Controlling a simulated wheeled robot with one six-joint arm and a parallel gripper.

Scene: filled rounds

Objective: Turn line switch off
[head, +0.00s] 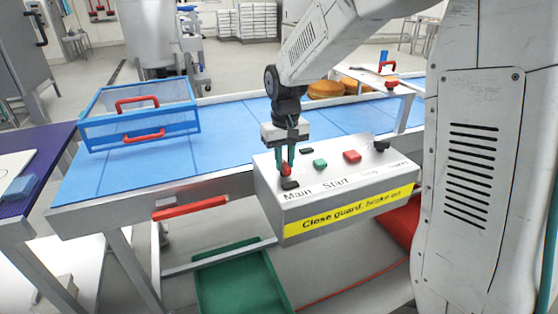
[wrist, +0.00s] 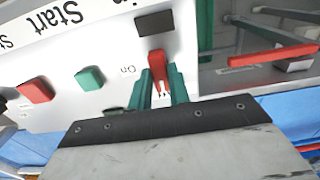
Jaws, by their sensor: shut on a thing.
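The control box (head: 275,215) has a sloped white top lettered Main, Start and further words. A red switch lever (head: 286,169) stands behind the word Main; it also shows in the wrist view (wrist: 157,63), beside the word "On". My gripper (head: 285,163) points down at the lever, its teal fingers shut around it; the fingers also show on both sides of it in the wrist view (wrist: 161,86). The fingers hide part of the lever, and I cannot tell its exact position.
A green button (head: 320,164), a red button (head: 352,156) and a black knob (head: 382,145) lie to the right on the panel. A blue conveyor (head: 225,147) runs behind, with a blue-framed clear guard (head: 140,113) at left. A green crate (head: 240,285) is below.

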